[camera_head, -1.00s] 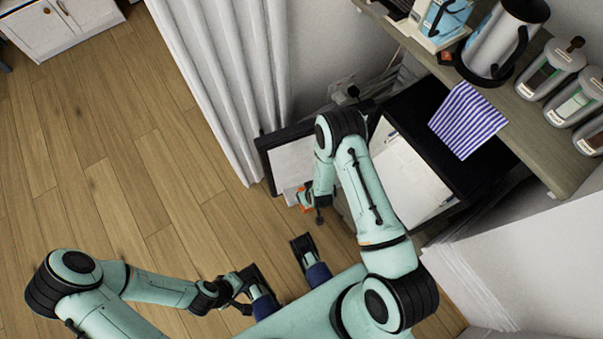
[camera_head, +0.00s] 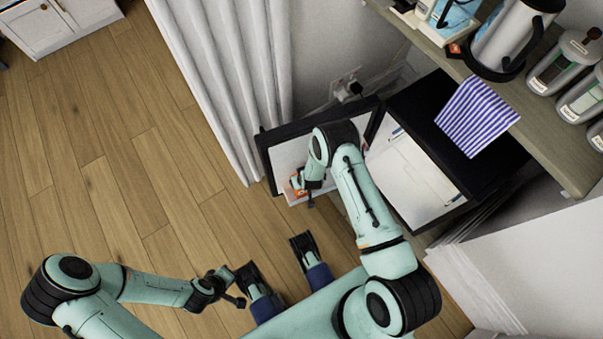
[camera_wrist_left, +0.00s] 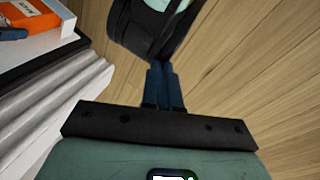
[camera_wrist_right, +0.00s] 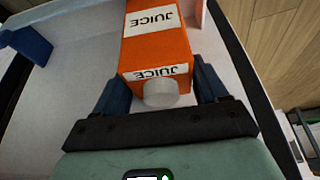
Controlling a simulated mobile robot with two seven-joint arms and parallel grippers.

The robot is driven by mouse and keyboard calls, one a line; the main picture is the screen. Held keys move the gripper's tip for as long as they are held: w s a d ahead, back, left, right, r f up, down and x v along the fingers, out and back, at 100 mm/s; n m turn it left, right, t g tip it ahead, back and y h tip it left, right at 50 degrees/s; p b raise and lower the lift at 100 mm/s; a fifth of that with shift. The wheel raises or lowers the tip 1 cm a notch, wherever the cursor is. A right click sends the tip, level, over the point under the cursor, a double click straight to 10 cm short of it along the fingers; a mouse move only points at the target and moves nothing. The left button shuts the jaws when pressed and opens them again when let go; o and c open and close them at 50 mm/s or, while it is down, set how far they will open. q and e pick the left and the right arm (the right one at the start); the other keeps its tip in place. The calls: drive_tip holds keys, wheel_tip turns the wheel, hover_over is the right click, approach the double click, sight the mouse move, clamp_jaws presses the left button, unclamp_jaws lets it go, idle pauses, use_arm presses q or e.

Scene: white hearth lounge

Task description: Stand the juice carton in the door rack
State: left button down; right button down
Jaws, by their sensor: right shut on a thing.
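The orange juice carton (camera_head: 297,184) with a white cap is held by my right gripper (camera_head: 303,188) at the open fridge door. In the right wrist view the carton (camera_wrist_right: 156,50) lies between the two blue fingers, cap end toward the wrist. The carton (camera_wrist_left: 62,14) also shows at the upper left of the left wrist view, by a white ledge. The open door (camera_head: 287,158) has a white inner face and black frame. A pale rack wall (camera_wrist_right: 196,12) shows beside the carton; whether the carton touches it I cannot tell. My left gripper (camera_wrist_left: 164,70) is shut and empty, away from the door.
The black fridge (camera_head: 465,170) stands open at right, with white shelves inside and a striped cloth (camera_head: 477,116) on top. A wooden counter (camera_head: 545,130) holds a kettle and canisters. A white curtain (camera_head: 225,80) hangs behind the door. The wood floor at left is clear.

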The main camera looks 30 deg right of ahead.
use_arm(q)
drive_tip(key=shift+w+a+f, duration=0.1)
drive_tip(key=shift+w, duration=0.05)
use_arm(e)
drive_tip(key=shift+f, duration=0.15)
drive_tip(key=shift+c, duration=0.2)
unclamp_jaws()
use_arm(q)
drive_tip(key=s+d+r+g+p, duration=0.2)
drive_tip(key=s+r+p, duration=0.1)
drive_tip(key=s+r, duration=0.1)
drive_tip(key=shift+s+d+r+h+p, duration=0.3)
drive_tip(key=shift+s+h+p, duration=0.1)
drive_tip(key=shift+s, duration=0.35)
use_arm(e)
drive_tip(key=v, duration=1.2)
